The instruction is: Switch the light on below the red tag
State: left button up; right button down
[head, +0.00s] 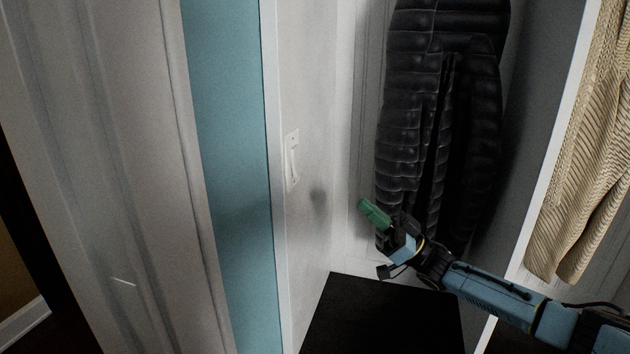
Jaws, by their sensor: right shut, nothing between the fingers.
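A white light switch plate (292,160) with a rocker is mounted on the white side panel left of the middle. My right gripper (364,204), with green fingers, is shut and empty. It is lower and to the right of the switch, apart from it, in front of the dark jacket. A soft shadow lies on the panel between them. No red tag shows in this view. My left gripper is not in view.
A black quilted jacket (440,110) hangs behind my right gripper. A black bench surface (385,318) lies below. A tan knitted garment (588,150) hangs beyond a white divider (550,170) at right. A blue wall strip (232,170) and white door trim (110,150) stand at left.

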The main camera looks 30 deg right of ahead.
aim_at(299, 166)
jog(key=x, duration=0.4)
jog(key=f+x, duration=0.1)
jog(key=x, duration=0.3)
jog(key=w+a+f+x, duration=0.1)
jog(key=x, duration=0.3)
jog(key=shift+w+a, duration=0.15)
jog(key=shift+w, duration=0.15)
pick_arm(q)
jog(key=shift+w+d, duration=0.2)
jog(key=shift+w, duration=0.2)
jog(key=shift+b, duration=0.3)
